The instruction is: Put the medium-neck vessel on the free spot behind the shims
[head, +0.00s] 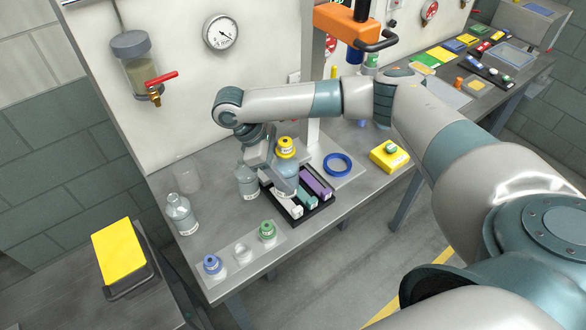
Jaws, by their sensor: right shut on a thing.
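A bluish glass vessel with a yellow cap (286,147) is in my right gripper (268,160), which comes in from above and appears shut on it. The vessel is upright and overlaps the black tray of shims (310,217) in the picture; I cannot tell how far above it is. The tray holds white, green and purple shims (316,184). A grey-blue vessel (247,180) stands just left of the gripper, its top partly hidden. Another labelled vessel (180,215) stands at the bench's left edge. The spot behind the shims is largely hidden by the gripper and held vessel. My left gripper is not in view.
A faint clear beaker (186,178) stands at the back left. A blue ring (338,164) and yellow block (389,157) are right. A valve with red handle (160,80) juts from the wall.

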